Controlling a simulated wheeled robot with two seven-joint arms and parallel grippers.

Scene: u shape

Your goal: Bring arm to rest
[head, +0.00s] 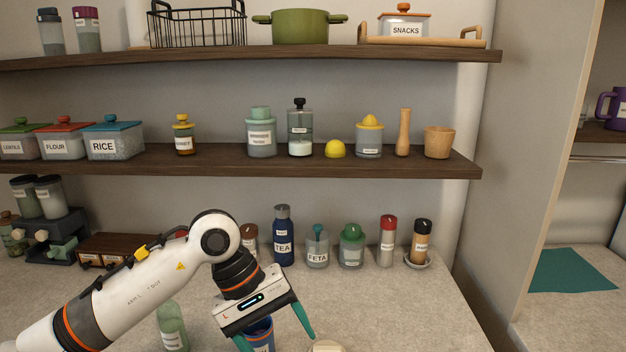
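My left arm (140,292) reaches in from the lower left over the counter. My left gripper (276,341) points down near the bottom middle, with its two teal fingers spread wide apart. A blue container (262,333) shows between and behind the fingers; I cannot tell whether a finger touches it. Its lower part is cut off by the frame edge. My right arm and gripper are not in view.
A green bottle (172,328) stands under my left arm. Along the wall stand a TEA bottle (283,238), a FETA jar (317,249) and other jars. A pale round item (327,346) lies at the bottom edge. The counter's right side (420,310) is clear. Two loaded shelves hang above.

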